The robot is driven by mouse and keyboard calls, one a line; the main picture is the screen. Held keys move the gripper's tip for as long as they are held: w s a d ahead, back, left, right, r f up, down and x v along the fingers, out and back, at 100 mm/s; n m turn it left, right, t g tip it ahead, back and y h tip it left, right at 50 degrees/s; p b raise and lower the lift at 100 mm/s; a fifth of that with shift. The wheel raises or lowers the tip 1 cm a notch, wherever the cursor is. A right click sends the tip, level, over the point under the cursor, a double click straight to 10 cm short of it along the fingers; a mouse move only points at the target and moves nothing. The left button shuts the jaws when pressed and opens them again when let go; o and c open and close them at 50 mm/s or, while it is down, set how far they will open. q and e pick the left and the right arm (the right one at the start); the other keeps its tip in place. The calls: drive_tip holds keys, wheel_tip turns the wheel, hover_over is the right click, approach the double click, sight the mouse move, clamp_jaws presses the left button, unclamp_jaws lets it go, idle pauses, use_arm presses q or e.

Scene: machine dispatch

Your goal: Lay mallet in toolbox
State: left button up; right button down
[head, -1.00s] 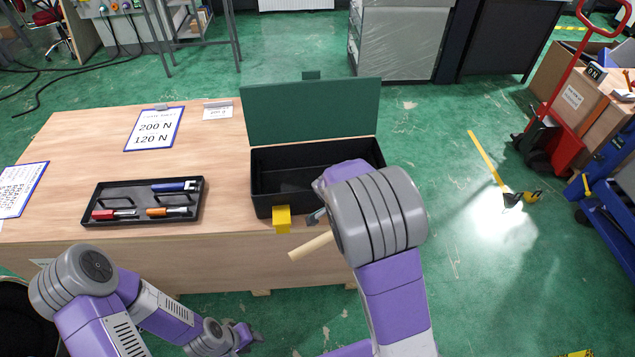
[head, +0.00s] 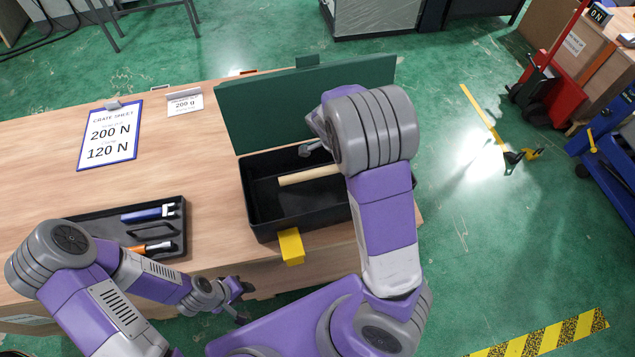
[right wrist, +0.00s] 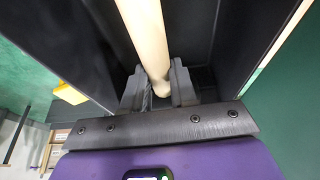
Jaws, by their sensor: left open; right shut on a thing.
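The toolbox (head: 262,226) is a black open box with a raised green lid (head: 300,100) and a yellow latch (head: 291,246) on its front. The mallet's pale wooden handle (head: 308,176) lies over the inside of the box in the head view, pointing left. Its head is hidden. The right wrist view shows the handle (right wrist: 148,40) between the fingers of my right gripper (right wrist: 158,92), which is shut on it, with dark box walls either side. Whether the mallet touches the box floor cannot be told. My left gripper (head: 240,298) is open and empty, low in front of the table.
A black tray (head: 178,228) with screwdriver-like tools lies left on the wooden table (head: 190,140), partly behind my left arm. A crate sheet (head: 110,134) and a small card (head: 185,102) lie farther back. A red hand truck (head: 550,90) stands at right.

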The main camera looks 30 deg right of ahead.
sight(335, 166)
wheel_tip(335, 166, down, 11)
drive_tip(key=b, duration=0.4)
drive_tip(key=shift+w+r, duration=0.1)
drive_tip(key=shift+r, duration=0.1)
drive_tip(key=c, duration=0.9)
unclamp_jaws()
drive_tip(key=shift+o, duration=0.2)
drive_tip(key=shift+r, duration=0.1)
drive_tip(key=p+v, duration=0.4)
drive_tip(key=v, duration=0.8)
